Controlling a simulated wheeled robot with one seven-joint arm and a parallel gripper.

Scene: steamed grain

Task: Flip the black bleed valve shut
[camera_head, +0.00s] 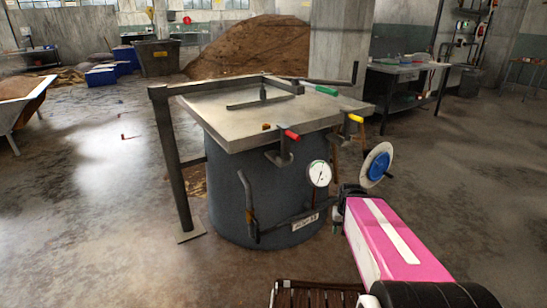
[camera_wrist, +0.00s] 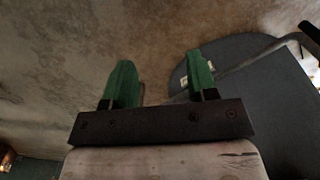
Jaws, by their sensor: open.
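A grey drum vessel (camera_head: 262,185) stands in the middle of the head view under a square lid (camera_head: 265,108). Dark pipework (camera_head: 290,222) with a small pale tag (camera_head: 305,222) runs low across its front. A dark upright handle or pipe (camera_head: 244,188) rises at its left end; I cannot tell for sure which part is the black bleed valve. My gripper (camera_wrist: 161,82) is open, with two green fingers apart and nothing between them. In the head view it is mostly hidden by my pink arm, near the pipework's right end. The drum also fills the right of the wrist view (camera_wrist: 265,105).
A white gauge (camera_head: 318,173) and a blue handwheel (camera_head: 378,166) are close to my arm. Red (camera_head: 291,135), yellow (camera_head: 355,118) and green (camera_head: 327,90) handles sit around the lid. A metal post (camera_head: 172,165) stands left.

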